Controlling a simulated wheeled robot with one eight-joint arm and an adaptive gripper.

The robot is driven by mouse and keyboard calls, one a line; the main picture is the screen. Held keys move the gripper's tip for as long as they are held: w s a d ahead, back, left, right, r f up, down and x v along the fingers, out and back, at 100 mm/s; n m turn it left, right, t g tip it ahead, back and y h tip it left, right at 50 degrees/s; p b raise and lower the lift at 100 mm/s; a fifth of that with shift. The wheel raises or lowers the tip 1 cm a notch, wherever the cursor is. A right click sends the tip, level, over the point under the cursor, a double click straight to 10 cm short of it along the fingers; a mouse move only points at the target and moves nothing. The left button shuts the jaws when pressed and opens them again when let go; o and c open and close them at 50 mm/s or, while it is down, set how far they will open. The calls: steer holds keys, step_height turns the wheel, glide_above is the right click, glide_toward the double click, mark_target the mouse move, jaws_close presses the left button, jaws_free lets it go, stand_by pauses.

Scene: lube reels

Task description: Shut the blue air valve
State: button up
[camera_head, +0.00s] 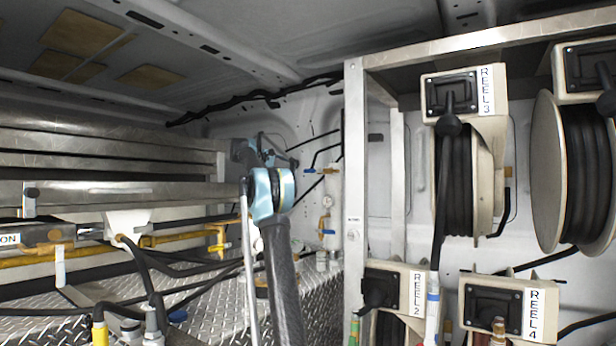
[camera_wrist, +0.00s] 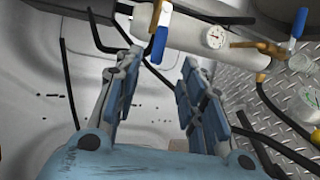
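A pale vertical pipe (camera_head: 327,205) on the back wall carries two blue-handled valves and a gauge. The upper blue handle (camera_head: 309,171) points left from the pipe; the lower blue handle (camera_head: 327,232) sits below the gauge. In the wrist view one blue handle (camera_wrist: 159,43) on a brass body shows just beyond the fingertips, and another blue handle (camera_wrist: 299,22) is at the upper right. Which one is the air valve is not marked. My gripper (camera_wrist: 163,60) is open and empty, its fingers apart on either side of the nearer handle in the picture. Contact is not visible.
A metal frame post (camera_head: 355,190) stands just right of the pipe, with hose reels (camera_head: 465,185) beyond. Black hoses (camera_wrist: 68,85) run along the wall near my fingers. The gauge (camera_wrist: 215,37) is right of my fingers. Diamond plate (camera_head: 320,295) lies below.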

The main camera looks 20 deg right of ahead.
mark_target(308, 171)
steer(key=x, duration=1.2)
steer(key=shift+d+f, duration=0.1)
steer(key=shift+d, duration=0.15)
jaws_close()
steer(key=shift+a, duration=0.1)
